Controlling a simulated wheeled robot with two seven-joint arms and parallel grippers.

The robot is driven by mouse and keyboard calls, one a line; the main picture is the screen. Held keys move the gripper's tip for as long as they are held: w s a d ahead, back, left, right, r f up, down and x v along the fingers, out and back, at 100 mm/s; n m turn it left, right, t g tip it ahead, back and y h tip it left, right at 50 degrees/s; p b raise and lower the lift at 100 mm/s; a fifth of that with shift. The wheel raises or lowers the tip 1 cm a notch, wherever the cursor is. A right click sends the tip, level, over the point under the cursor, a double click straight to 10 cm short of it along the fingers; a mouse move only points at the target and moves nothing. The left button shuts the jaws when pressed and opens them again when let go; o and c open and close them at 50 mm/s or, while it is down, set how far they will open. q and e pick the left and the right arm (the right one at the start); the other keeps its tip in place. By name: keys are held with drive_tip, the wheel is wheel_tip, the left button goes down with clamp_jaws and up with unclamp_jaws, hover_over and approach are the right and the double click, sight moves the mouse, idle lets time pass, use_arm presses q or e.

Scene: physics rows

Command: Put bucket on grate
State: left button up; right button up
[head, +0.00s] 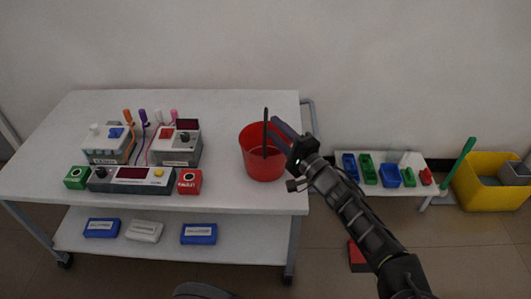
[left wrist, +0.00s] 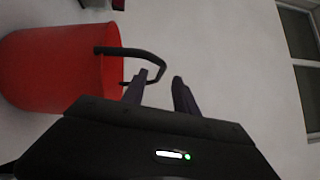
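A red bucket (head: 262,165) stands upright at the right end of the white table, with a dark handle (head: 266,130) raised above it. In the left wrist view the bucket (left wrist: 45,70) fills the left side, and its handle (left wrist: 135,52) loops toward my fingers. My left gripper (head: 283,136) is at the bucket's right rim. In the left wrist view its two fingers (left wrist: 160,85) are apart, with the handle's bend showing between their tips; I cannot tell whether they touch it. I cannot make out a grate for certain. My right gripper is not in view.
A low white stand (head: 395,193) holds small coloured bins, beside a yellow tub (head: 485,190). A red object (head: 357,258) is on the floor.

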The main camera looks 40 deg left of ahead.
sight(266, 118)
use_arm(q)
drive_tip(key=x, duration=0.5)
drive_tip(key=shift+w+a, duration=0.1)
idle(0.7)
clamp_jaws()
idle(1.3)
